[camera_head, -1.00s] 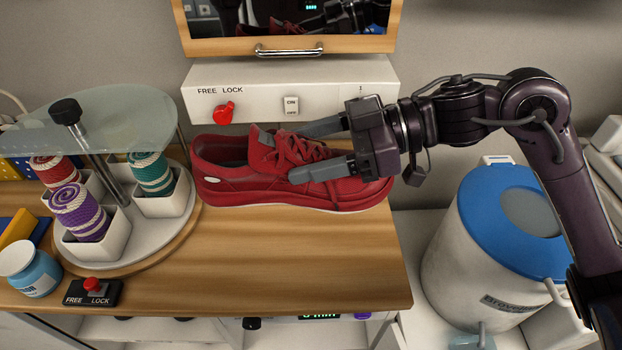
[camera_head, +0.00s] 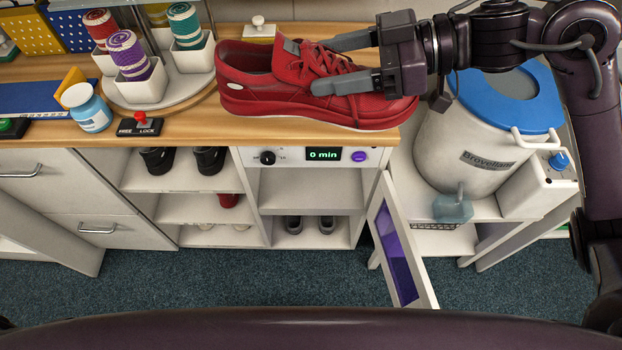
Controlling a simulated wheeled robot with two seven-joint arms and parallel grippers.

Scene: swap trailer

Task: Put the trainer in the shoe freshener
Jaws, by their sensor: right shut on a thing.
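The red trainer (camera_head: 262,92) is at the top middle of the head view, over the right part of the wooden worktop, toe to the right. My right gripper (camera_head: 304,66) is shut on its upper, with one finger on each side of the lacing. It seems held above the worktop; the gap under the sole is hard to judge. The shoe freshener (camera_head: 247,158) is below the worktop, with a knob, a "0 min" display and a purple button. Its door (camera_head: 402,255), with a purple window, stands open to the right. Its upper space is empty; grey shoes (camera_head: 308,224) stand low inside. My left gripper is out of view.
A glass-topped stand with towel rolls (camera_head: 130,52) is left of the trainer. A small bottle (camera_head: 86,108) and a FREE/LOCK switch (camera_head: 140,124) are near the worktop's front edge (camera_head: 190,132). A blue-lidded drum (camera_head: 470,140) stands right. Floor in front is clear.

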